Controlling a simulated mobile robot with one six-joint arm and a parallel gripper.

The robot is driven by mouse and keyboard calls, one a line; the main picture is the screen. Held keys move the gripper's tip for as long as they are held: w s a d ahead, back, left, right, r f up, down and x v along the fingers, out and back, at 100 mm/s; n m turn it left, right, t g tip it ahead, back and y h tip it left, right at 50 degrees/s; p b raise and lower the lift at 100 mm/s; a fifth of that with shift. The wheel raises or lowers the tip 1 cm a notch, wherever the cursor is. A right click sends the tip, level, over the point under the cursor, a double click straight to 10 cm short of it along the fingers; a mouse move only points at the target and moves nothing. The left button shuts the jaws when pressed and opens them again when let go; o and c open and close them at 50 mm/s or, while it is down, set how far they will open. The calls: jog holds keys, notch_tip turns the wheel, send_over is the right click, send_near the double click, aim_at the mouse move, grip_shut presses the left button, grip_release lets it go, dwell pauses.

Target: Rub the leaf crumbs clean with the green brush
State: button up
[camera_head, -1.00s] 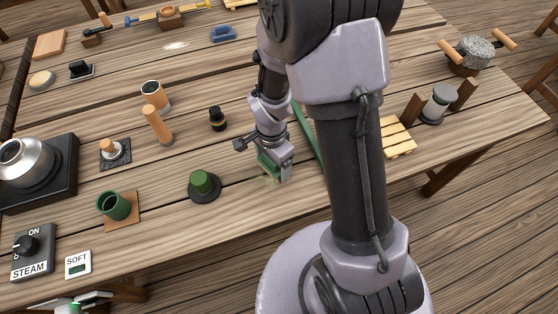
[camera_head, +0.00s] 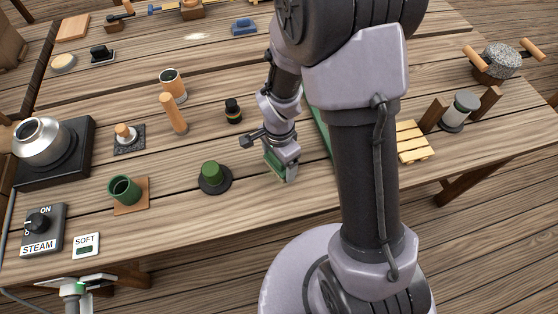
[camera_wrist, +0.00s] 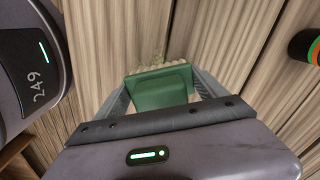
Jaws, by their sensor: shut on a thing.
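The green brush (camera_wrist: 160,88) is between my gripper's fingers (camera_wrist: 160,95), its pale bristles pointing away from my wrist. My gripper is shut on it. In the head view, the brush (camera_head: 273,165) shows as a green edge at my gripper (camera_head: 282,168), low over the front part of the wooden table. Faint greenish leaf crumbs (camera_wrist: 157,54) show on the planks just past the bristles in the wrist view. In the head view my gripper hides most of that spot. I cannot tell whether the bristles touch the wood.
A green knob on a dark round base (camera_head: 213,176) stands left of my gripper. A dark bottle (camera_head: 233,111) stands behind it. A green mug (camera_head: 124,189) and a wooden peg (camera_head: 173,114) are farther left. A slatted wooden rack (camera_head: 413,143) lies right of my arm.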

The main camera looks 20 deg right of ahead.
jog(key=shift+f+b, duration=0.4)
jog(key=shift+f, duration=0.05)
jog(key=shift+a+r, duration=0.15)
jog(key=shift+a, duration=0.3)
jog(key=shift+d, duration=0.1)
jog(key=shift+d+b, duration=0.3)
jog(key=shift+d, duration=0.55)
jog(key=shift+a, duration=0.1)
